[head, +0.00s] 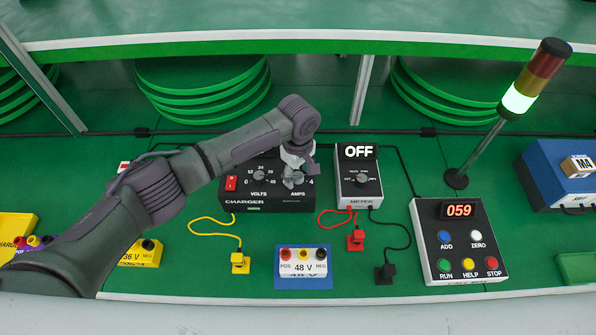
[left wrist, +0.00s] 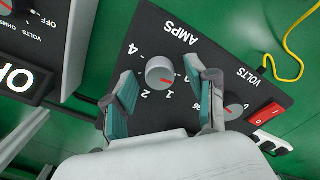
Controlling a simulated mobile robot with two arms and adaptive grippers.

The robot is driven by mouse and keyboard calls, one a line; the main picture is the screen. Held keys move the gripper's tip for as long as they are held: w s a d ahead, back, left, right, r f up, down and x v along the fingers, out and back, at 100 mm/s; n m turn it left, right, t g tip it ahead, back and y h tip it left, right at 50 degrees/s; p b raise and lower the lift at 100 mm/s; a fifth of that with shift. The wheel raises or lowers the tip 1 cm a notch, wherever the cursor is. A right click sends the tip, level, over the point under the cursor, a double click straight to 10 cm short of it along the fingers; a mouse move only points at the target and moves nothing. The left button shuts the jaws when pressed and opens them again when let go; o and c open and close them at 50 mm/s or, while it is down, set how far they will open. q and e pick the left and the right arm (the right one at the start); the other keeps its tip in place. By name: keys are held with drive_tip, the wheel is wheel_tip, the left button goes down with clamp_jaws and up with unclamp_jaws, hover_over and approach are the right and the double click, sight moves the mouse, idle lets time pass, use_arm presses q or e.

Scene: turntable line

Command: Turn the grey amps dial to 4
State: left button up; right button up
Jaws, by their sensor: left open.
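The grey amps dial (left wrist: 160,72) sits on the black charger panel in the left wrist view. Its red mark points to the lower right there, towards the 1 side; the 4 is on its upper left. My left gripper (left wrist: 161,76) is open, with one finger on each side of the dial. Gaps show between the fingers and the dial, and I cannot tell the height of the fingertips. My right gripper is not in view.
The volts dial (head: 258,174) and red switch (head: 231,184) are left of the amps dial. The meter (head: 359,192), reading OFF, stands close on the right. A 48 V block (head: 303,264) and yellow lead plug (head: 240,263) lie in front. A button box (head: 459,237) shows 059.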

use_arm(q)
clamp_jaws()
drive_tip(key=shift+r, duration=0.1)
